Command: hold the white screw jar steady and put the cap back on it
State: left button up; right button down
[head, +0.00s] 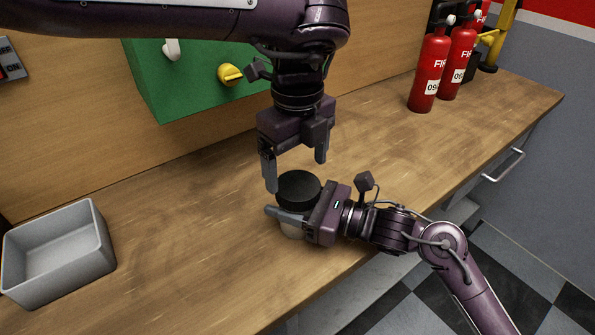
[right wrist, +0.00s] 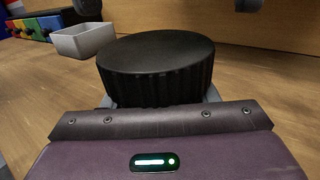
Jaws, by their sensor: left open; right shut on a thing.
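The white screw jar (head: 291,230) stands on the wooden bench, mostly hidden behind my right gripper. My right gripper (head: 285,216) is shut on the jar, just below the cap. My left gripper (head: 296,172) is open and points down above the cap, its fingers apart and holding nothing.
A grey open bin (head: 60,255) stands at the left of the bench. A green box (head: 185,75) with a yellow knob is at the back. Red fire extinguishers (head: 430,72) stand at the back right. The bench between is clear; its front edge is close to my right gripper.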

aim_at(298, 184)
pick_arm(q)
jog(key=shift+o, duration=0.6)
jog(key=shift+r, duration=0.35)
notch_tip(298, 184, up, 3)
jog(key=n, duration=0.3)
jog(key=shift+f, duration=0.15)
jog(key=shift+f, duration=3.95)
